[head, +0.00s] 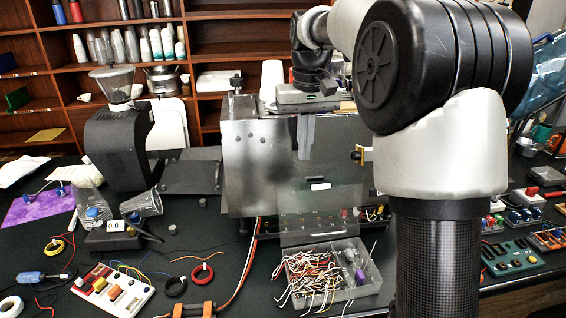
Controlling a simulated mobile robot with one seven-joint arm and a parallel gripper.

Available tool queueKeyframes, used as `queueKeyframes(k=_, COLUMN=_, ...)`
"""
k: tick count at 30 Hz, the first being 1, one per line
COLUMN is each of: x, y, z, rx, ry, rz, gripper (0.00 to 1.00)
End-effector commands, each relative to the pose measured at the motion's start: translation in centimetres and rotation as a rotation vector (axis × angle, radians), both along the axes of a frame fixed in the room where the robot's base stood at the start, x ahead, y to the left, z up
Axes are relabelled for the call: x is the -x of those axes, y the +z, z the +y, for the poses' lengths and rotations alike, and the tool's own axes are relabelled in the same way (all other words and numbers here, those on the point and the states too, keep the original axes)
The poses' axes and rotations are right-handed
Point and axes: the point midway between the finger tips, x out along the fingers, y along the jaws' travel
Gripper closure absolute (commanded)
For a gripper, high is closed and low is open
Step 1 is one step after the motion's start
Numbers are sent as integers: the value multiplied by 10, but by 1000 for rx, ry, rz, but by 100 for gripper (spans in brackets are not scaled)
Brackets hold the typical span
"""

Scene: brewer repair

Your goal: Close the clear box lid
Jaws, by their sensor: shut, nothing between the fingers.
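A clear box (346,292) sits on the dark table at the lower middle, full of tangled red, white and yellow wires (308,276) and a few small parts at its right side. A see-through panel that looks like its lid (312,237) stands raised at the box's back edge, so the box top is open. My gripper (305,156) points down, shut and empty, above and behind the box. It shows in front of the metal brewer (250,165) and apart from the lid.
My own arm hides much of the right side. Left of the box lie a red wire coil (203,274), a black coil (175,286) and a breadboard-like board (112,292). A grinder (118,150) stands at the back left. Circuit boards (512,255) lie at right.

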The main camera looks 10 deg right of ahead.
Motion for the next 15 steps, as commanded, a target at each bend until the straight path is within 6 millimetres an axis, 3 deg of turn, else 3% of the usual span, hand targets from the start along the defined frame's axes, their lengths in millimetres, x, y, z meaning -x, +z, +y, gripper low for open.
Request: queueKeyframes(k=15, x=-5, y=-82, z=0, rx=0, ry=0, rz=2, gripper=100)
